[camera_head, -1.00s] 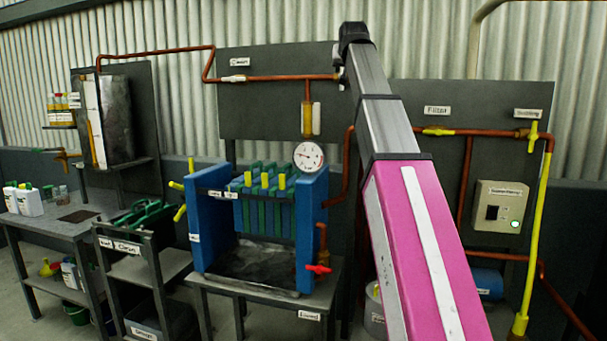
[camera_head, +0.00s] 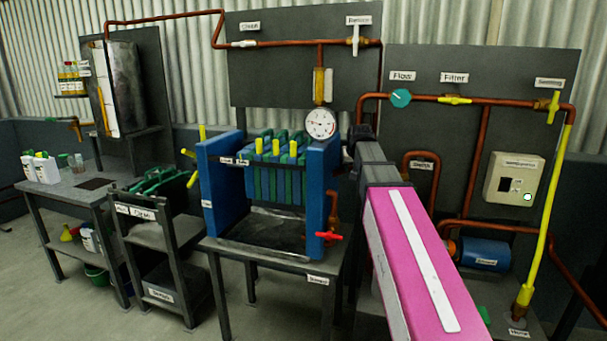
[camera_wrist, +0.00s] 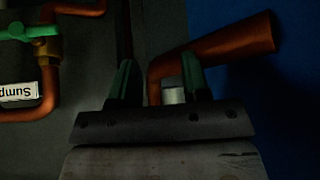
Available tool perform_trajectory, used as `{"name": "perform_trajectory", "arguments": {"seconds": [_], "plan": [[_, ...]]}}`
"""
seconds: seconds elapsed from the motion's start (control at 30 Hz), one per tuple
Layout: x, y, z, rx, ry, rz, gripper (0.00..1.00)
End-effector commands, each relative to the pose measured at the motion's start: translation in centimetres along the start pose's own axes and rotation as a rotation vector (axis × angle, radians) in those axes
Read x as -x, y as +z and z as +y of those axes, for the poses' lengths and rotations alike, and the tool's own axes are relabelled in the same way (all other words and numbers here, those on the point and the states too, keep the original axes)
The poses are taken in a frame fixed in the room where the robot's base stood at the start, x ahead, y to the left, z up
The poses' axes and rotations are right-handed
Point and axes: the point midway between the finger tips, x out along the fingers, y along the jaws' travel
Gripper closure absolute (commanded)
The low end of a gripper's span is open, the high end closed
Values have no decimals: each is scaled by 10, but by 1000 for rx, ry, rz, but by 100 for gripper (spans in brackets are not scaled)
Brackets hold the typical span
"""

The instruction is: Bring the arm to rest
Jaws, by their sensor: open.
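My arm (camera_head: 415,262), pink with a grey far section, reaches forward from the lower right in the head view. Its far joint (camera_head: 362,135) stands beside the right end of the blue filter press (camera_head: 323,190). My gripper is hidden there behind the arm. In the wrist view my gripper (camera_wrist: 157,72) shows two green fingers spread apart with nothing held between them. A copper pipe elbow (camera_wrist: 215,48) is seen behind the fingers; I cannot tell how close it is. A blue surface (camera_wrist: 288,110) fills the right side.
A red valve handle (camera_head: 329,236) and a pressure gauge (camera_head: 321,124) sit by the press. Copper pipes with a teal flow valve (camera_head: 400,98), a control box (camera_head: 513,186) and a blue pump (camera_head: 485,254) are on the right. A shelf cart (camera_head: 160,236) and bench (camera_head: 75,193) stand left.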

Motion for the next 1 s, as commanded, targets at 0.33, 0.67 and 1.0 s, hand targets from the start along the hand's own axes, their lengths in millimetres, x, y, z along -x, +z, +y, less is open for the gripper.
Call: {"name": "perform_trajectory", "arguments": {"seconds": [0.33, 0.67, 1.0], "plan": [[-82, 142, 2, 10, -4, -202, 57], [-125, 260, 4, 15, -9, -366, 57], [-144, 381, 6, 20, -15, -532, 57]]}}
